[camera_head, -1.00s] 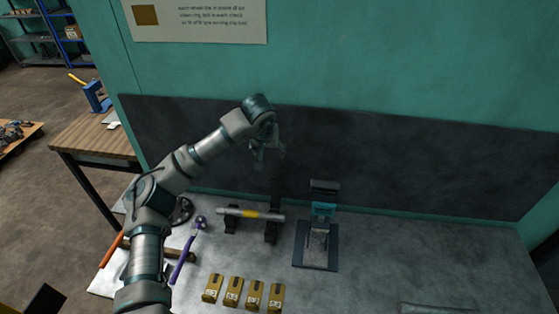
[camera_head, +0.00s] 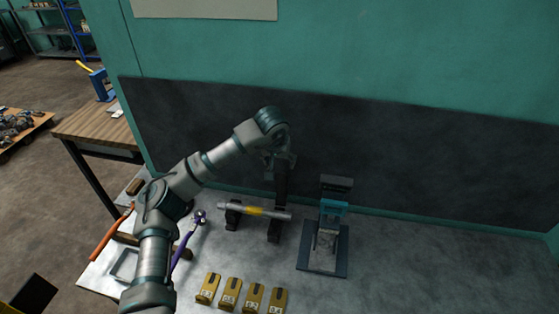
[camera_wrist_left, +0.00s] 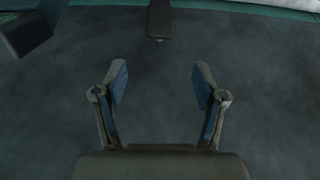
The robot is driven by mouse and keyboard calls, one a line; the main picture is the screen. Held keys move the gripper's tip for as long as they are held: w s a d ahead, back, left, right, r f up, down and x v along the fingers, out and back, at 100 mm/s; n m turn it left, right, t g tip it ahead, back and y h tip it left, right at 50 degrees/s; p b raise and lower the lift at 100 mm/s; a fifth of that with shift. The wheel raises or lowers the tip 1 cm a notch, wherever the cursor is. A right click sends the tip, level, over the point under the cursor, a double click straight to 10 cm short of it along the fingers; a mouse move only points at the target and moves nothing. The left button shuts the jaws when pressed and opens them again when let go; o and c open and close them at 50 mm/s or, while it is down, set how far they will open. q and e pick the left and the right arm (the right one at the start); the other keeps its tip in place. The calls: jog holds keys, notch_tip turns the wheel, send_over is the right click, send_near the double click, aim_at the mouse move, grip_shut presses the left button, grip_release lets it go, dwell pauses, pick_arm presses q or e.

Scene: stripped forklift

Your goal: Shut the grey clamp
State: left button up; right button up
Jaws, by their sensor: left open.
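The grey clamp (camera_head: 274,230) is the dark stand under the right part of a grey rod (camera_head: 232,209) with a yellow band. Its long arm (camera_head: 281,185) stands upright, so the clamp is open. My left gripper (camera_head: 280,163) is at the top of that arm in the head view; whether they touch cannot be told. In the left wrist view my left gripper (camera_wrist_left: 158,88) has its fingers wide apart with nothing between them. A dark bar end, which looks like the clamp arm (camera_wrist_left: 159,20), shows beyond the fingertips. My right gripper is not in view.
A dark and teal press-like fixture (camera_head: 325,225) stands right of the clamp. Several yellow labelled blocks (camera_head: 231,292) line the front. A purple-handled tool (camera_head: 184,246) lies left. A wall (camera_head: 400,150) is close behind. The bench (camera_head: 430,270) is clear on the right.

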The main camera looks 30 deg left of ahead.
aim_at(282, 178)
pick_arm(q)
jog(key=x, duration=1.5)
jog(key=shift+b, duration=0.4)
jog(key=shift+w+f, duration=0.1)
jog(key=shift+f, duration=0.35)
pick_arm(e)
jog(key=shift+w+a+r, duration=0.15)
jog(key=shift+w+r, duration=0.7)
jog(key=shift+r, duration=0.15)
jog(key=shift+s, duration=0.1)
